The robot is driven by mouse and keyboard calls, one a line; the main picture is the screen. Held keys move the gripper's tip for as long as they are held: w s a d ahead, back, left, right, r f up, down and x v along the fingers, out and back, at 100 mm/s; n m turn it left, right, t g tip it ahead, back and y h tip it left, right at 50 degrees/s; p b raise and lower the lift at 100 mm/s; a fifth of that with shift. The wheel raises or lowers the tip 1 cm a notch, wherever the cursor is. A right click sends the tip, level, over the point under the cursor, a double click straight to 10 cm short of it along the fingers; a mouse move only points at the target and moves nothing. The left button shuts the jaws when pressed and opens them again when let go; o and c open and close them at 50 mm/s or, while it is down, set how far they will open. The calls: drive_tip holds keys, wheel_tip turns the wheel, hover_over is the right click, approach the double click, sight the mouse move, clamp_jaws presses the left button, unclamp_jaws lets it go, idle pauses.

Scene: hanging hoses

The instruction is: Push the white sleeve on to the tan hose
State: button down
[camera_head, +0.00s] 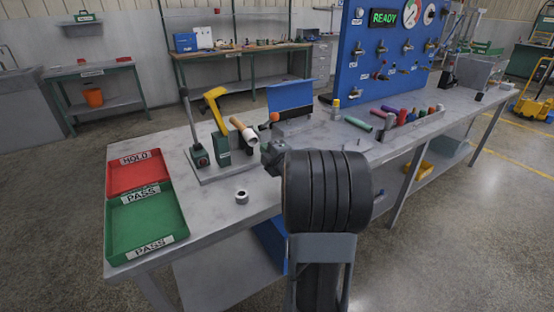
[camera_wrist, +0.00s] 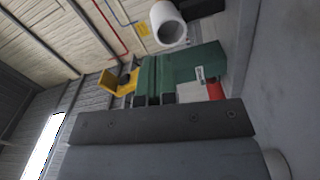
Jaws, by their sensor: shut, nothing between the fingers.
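The tan hose (camera_head: 237,123) points out of a green clamp fixture (camera_head: 224,155) with a yellow lever (camera_head: 214,101). The white sleeve (camera_head: 250,136) sits at its near end; how far it goes over the hose cannot be told. In the wrist view the white sleeve (camera_wrist: 168,24) shows its open end, above the green fixture (camera_wrist: 178,70); the tan hose is hidden there. My gripper (camera_head: 271,156) is shut and empty, to the right of the sleeve and a little lower in the head view, apart from it. My own wrist partly hides it.
A red HOLD tray (camera_head: 138,158) and a green PASS tray (camera_head: 150,252) stand at the left. A blue panel (camera_head: 385,65) and several coloured cylinders are at the right. Bare bench lies around the ring.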

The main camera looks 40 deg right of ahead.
drive_tip(key=s+a, duration=0.1)
drive_tip(key=s, duration=0.9)
drive_tip(key=shift+a, duration=0.25)
